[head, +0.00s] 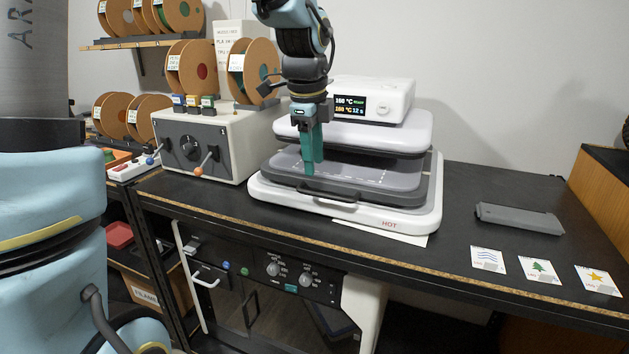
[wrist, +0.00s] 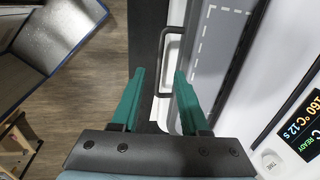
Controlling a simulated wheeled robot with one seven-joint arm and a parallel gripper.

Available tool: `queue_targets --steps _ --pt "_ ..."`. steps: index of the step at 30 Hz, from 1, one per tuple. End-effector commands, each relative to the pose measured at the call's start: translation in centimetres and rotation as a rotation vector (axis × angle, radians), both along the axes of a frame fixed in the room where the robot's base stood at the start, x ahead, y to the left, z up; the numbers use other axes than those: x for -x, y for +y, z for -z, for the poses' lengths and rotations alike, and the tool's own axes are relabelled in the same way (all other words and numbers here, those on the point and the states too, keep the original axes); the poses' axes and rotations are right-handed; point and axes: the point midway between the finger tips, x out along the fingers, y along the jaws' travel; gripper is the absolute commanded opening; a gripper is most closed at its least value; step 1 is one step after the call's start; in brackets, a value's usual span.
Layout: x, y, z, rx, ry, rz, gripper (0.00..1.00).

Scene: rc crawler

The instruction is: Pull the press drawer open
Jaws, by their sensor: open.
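The heat press (head: 345,135) stands on the black bench with its lid raised above the lower plate. Its drawer (head: 375,197) is the dark grey tray with a dashed outline, and a dark bar handle (head: 327,198) is on its front edge. My gripper (head: 309,172) has teal fingers pointing down over the drawer's front left part. In the wrist view my gripper (wrist: 158,75) is open, and the drawer handle (wrist: 170,55) shows between and beyond the fingertips. I cannot tell whether a finger touches it. The drawer surface (wrist: 215,55) lies to the right.
A control box with levers (head: 205,145) stands left of the press. Picture cards (head: 540,270) and a grey flat bar (head: 520,220) lie on the right of the bench. White paper (head: 385,232) sticks out under the press. Filament spools (head: 190,68) are behind left. The bench right of the press is mostly clear.

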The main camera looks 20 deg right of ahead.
Motion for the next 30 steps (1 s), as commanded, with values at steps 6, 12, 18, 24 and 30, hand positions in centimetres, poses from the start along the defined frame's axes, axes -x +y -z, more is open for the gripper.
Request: queue_targets --steps 6,12,18,24,30 --pt "-0.5 -0.5 4.0 -0.001 0.003 0.000 0.45" --pt "-0.8 -0.8 6.2 -0.001 0.001 -0.001 0.45" --pt "-0.9 -0.9 6.7 0.002 -0.001 -0.002 0.45" --pt "-0.9 -0.8 6.7 0.001 0.000 -0.002 0.42" --pt "-0.9 -0.8 6.7 0.001 0.000 -0.002 0.20"
